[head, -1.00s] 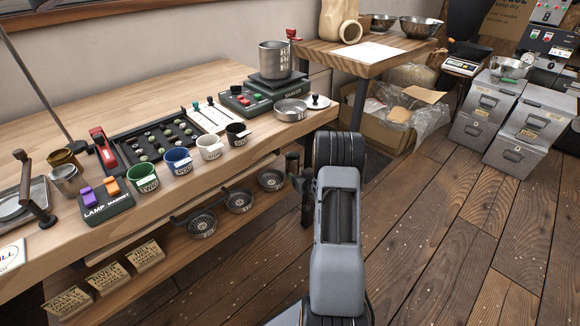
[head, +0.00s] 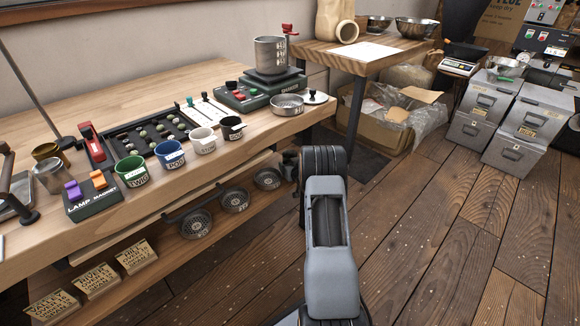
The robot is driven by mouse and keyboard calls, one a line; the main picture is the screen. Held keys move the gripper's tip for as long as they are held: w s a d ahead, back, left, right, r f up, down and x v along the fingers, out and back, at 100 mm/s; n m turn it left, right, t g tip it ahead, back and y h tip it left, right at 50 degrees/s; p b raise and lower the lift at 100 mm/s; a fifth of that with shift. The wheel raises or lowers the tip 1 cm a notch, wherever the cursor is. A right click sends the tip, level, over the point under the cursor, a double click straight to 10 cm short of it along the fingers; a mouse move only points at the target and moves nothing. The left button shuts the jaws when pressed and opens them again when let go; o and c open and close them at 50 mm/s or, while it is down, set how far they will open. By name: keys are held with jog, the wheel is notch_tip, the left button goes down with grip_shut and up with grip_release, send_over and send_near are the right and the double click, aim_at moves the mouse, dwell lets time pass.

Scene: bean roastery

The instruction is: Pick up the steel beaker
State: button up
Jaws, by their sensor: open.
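The steel beaker (head: 270,55) is a tall silver cup with dark markings on its side. It stands upright on the dark green shaker (head: 262,88) at the far right end of the wooden bench in the head view. My gripper (head: 290,164) shows only in part, as dark pieces beside my folded arm at the bench's right front edge. It is open, lower than the beaker and well apart from it. My arm hides much of it, and I see nothing held in it.
A shallow steel dish (head: 287,105) sits in front of the shaker, with a small white round piece (head: 316,97) to its right. Several mugs, including a black mug (head: 232,128), line the bench front. A side table (head: 345,63) stands behind. Floor (head: 440,230) to the right is clear.

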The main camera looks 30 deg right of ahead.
jog(key=c, duration=0.6)
jog(key=shift+c, duration=0.4)
jog(key=shift+r, duration=0.15)
